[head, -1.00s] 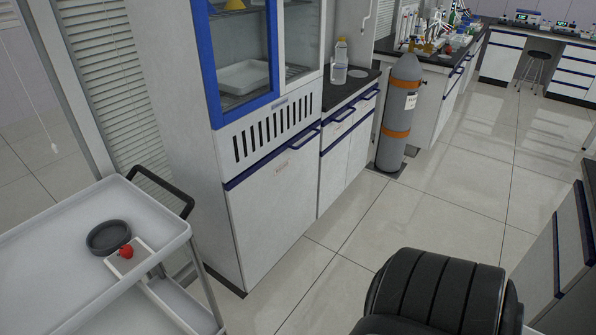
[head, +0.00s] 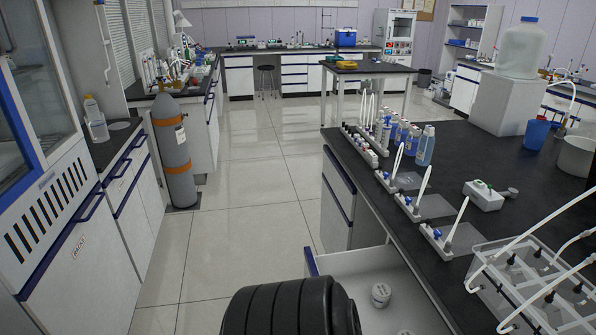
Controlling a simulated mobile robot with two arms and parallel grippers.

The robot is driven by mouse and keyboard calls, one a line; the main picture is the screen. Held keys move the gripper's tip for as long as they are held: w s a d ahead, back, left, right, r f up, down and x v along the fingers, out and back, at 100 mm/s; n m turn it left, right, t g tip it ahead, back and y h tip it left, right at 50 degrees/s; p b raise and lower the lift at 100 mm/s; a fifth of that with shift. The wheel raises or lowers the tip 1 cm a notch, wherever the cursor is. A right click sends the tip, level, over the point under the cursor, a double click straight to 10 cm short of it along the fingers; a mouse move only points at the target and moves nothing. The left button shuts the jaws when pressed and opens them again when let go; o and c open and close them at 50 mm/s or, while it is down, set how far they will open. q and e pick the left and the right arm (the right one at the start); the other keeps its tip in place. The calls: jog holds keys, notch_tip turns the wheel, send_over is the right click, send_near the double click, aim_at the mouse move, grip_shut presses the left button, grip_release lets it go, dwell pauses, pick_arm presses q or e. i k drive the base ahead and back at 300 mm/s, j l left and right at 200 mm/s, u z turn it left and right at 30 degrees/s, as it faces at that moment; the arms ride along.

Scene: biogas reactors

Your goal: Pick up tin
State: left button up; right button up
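A small white round container with a lid (head: 380,294), which may be the tin, stands upright in an open white drawer (head: 345,262) under the black bench on the right. Print on its lid is too small to read. Neither of my grippers is in the head view. The black ribbed part at the bottom middle hides part of the drawer's left side.
The black bench (head: 468,160) on the right bears bottles, valve manifolds and a clear rack (head: 525,290). A grey gas cylinder (head: 174,150) stands by the left cabinets. The tiled floor aisle (head: 245,185) between is clear.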

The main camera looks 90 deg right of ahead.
aim_at(381, 293)
jog(key=z, duration=3.5)
